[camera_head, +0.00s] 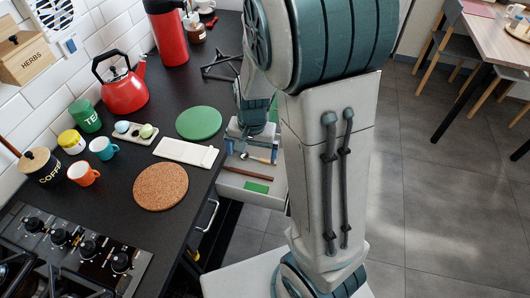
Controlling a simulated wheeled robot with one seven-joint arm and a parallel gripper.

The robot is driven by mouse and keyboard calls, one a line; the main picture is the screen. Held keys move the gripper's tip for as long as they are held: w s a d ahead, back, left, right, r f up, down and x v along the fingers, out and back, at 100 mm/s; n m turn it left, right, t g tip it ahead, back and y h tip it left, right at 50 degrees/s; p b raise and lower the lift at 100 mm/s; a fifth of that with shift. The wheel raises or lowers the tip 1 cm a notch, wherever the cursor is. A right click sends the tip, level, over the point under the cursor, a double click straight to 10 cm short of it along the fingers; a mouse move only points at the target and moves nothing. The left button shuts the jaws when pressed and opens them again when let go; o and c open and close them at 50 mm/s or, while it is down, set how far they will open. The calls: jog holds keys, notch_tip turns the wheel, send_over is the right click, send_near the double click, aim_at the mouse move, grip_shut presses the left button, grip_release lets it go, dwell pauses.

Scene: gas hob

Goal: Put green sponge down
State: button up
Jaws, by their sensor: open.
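A small flat green rectangle, which looks like the green sponge (256,187), lies in the front part of an open drawer (228,185) below the counter. My gripper (250,150) points down over the back part of the drawer, beyond the sponge and apart from it in the picture. It is open, and I see nothing held in it. Its fingertips are small here, and my arm hides part of the drawer's right side.
A brown stick (247,173) and a spoon (258,159) are also in the drawer. The black counter (140,215) beside it holds a cork mat (161,187), a green round mat (199,122), a white board (185,152) and a red kettle (123,92).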

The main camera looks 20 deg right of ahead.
jog(key=s+d+r+n+t, duration=0.1)
jog(key=s+r+n, duration=0.4)
jog(key=s+r, duration=0.7)
jog(key=shift+r+n+t, duration=0.4)
jog(key=shift+r+t, duration=0.3)
jog(key=shift+r, duration=0.1)
jog(key=shift+o, duration=0.2)
jog(key=shift+w, duration=0.15)
jog(key=m+g+b, duration=0.3)
jog(key=m+b, duration=0.4)
send_over(255, 190)
notch_tip(255, 190, down, 24)
notch_tip(255, 190, down, 14)
jog(key=shift+r+b, duration=0.1)
jog(key=shift+b, duration=0.95)
jog(key=c, duration=1.1)
